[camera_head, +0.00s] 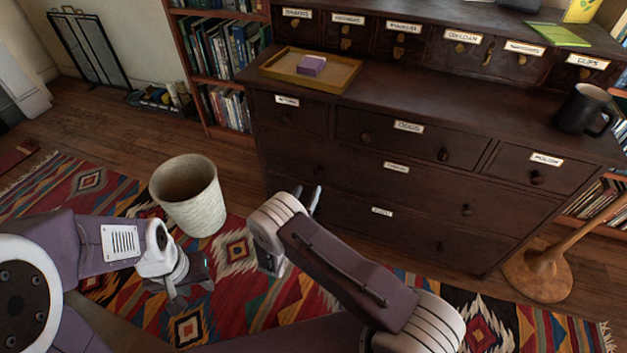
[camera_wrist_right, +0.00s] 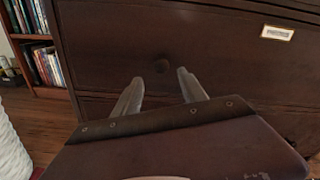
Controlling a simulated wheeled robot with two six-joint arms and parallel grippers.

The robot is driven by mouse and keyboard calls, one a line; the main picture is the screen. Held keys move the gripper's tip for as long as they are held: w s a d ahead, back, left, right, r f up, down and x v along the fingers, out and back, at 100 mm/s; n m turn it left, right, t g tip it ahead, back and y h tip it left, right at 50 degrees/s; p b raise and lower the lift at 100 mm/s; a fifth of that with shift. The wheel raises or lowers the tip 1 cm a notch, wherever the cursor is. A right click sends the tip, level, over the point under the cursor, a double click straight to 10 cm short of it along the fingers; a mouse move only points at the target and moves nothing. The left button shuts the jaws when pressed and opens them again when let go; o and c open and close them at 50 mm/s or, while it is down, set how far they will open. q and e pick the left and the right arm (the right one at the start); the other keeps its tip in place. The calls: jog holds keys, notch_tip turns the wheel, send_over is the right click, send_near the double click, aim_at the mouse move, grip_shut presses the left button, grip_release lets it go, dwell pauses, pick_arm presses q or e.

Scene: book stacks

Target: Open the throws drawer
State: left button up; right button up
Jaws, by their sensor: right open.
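The dark wooden chest (camera_head: 420,150) has two wide lower drawers, all shut. The upper wide drawer (camera_head: 350,172) and the bottom wide drawer (camera_head: 430,232) each carry a small white label; I cannot read for sure which says throws. My right gripper (camera_head: 307,196) is open and empty in front of the chest's left part, near a round knob (camera_head: 318,170). In the right wrist view a knob (camera_wrist_right: 161,66) shows beyond and between the spread fingers (camera_wrist_right: 157,88), with no visible grip on it. My left gripper (camera_head: 190,293) is open and empty, low over the rug.
A pale wastebasket (camera_head: 190,205) stands left of the chest, between my arms. A tray with a purple block (camera_head: 311,65) and a black mug (camera_head: 586,109) rest on the chest top. A wooden stand base (camera_head: 538,270) is at the right. Rug and floor before the chest look clear.

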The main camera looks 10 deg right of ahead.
aim_at(316, 174)
jog(key=b+x, duration=0.4)
jog(key=x, duration=0.4)
jog(key=shift+w+d+b, duration=0.1)
jog(key=shift+d+b, duration=0.1)
jog(key=shift+b, duration=0.1)
jog(key=shift+w+d+r, duration=0.1)
jog(key=shift+w+d, duration=0.1)
jog(key=shift+w, duration=0.1)
grip_shut()
dwell(0.7)
